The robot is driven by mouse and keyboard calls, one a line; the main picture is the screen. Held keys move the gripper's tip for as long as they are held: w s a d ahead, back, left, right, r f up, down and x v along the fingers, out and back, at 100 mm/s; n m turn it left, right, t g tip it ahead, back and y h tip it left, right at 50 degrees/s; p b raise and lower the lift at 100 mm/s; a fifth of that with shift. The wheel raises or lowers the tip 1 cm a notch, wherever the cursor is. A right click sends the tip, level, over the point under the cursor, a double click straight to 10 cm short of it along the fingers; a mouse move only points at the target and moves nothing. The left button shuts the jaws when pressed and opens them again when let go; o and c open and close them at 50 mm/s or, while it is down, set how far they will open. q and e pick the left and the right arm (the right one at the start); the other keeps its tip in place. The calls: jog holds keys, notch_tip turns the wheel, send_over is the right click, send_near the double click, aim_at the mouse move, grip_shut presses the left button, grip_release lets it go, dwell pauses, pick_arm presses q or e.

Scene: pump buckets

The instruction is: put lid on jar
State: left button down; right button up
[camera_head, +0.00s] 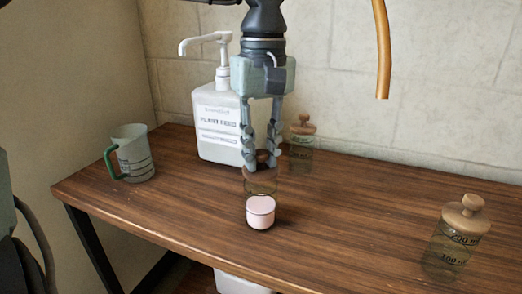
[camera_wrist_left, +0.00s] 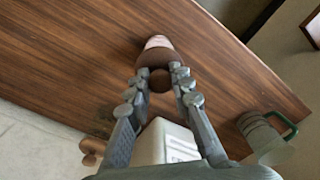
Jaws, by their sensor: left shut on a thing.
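My left gripper (camera_head: 262,164) points down over the middle of the table, shut on a brown wooden lid (camera_head: 262,172). A clear glass jar (camera_head: 261,187) stands directly below the lid. The lid is at the jar's mouth; I cannot tell whether it rests on the rim or is slightly above it. In the left wrist view the gripper (camera_wrist_left: 166,72) has its fingertips at the round brown lid (camera_wrist_left: 158,57), which hides the jar. My right gripper is not in view.
A small pink pot (camera_head: 260,213) stands just in front of the jar. A white pump bottle (camera_head: 216,135) and another lidded jar (camera_head: 301,157) stand behind. A green-handled measuring jug (camera_head: 134,155) is left. A lidded jar (camera_head: 447,250) is right. The table (camera_head: 350,210) between is clear.

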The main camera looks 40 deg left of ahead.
pick_arm(q)
jog(key=c, duration=0.8)
grip_release()
jog(key=shift+r+p, duration=1.85)
jog(key=shift+r, duration=1.7)
jog(key=shift+c, duration=0.3)
grip_shut()
